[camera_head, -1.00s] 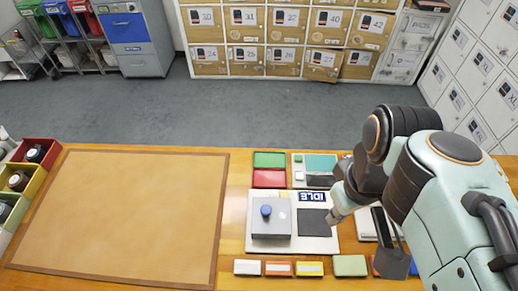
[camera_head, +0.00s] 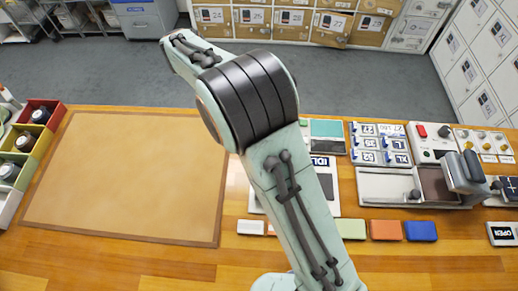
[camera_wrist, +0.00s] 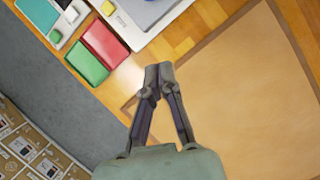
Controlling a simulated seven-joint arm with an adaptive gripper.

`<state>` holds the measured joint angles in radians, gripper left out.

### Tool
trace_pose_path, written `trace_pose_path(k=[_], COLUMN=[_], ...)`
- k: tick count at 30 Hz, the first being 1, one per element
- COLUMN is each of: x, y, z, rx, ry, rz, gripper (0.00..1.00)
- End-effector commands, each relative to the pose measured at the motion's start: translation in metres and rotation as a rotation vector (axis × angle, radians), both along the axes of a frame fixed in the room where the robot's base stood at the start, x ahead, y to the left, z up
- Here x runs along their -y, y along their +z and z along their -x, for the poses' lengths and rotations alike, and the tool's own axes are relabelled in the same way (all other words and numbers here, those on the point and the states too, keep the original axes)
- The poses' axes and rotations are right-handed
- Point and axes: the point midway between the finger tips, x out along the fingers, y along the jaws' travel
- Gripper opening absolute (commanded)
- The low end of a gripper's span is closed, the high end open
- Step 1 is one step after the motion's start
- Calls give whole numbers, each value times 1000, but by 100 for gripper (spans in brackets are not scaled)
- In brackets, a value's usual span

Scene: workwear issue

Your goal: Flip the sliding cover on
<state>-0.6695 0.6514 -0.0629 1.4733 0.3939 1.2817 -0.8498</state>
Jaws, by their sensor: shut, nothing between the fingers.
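The white panel (camera_head: 329,205) with the IDLE display (camera_head: 322,162) lies on the wooden table, mostly behind my arm in the head view. Its grey sliding cover with the blue knob is hidden there. In the wrist view the panel (camera_wrist: 134,37) shows at the top, with part of a grey piece on it cut off by the frame edge. My gripper (camera_wrist: 157,76) is shut and empty, over the edge of the tan mat, apart from the panel. It is hidden in the head view.
Red (camera_wrist: 106,44) and green (camera_wrist: 86,62) blocks lie beside the panel. The large tan mat (camera_head: 125,175) is bare. Several coloured blocks line the front, including orange (camera_head: 386,230) and blue (camera_head: 421,231). Switch and lever boxes (camera_head: 432,143) stand at right.

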Motion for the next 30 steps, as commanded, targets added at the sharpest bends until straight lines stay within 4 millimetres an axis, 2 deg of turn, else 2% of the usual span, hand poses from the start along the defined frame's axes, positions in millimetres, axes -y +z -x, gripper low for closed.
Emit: trace_pose_path(k=[11,17,26,30], x=[3,12,29,48], y=[-4,-33,-94,-97], z=[1,6,15,24], rx=[-2,-5,-4,-1], ry=[-3,-3,-2,-3], rz=[0,1,0,0], gripper=[0,0,0,0])
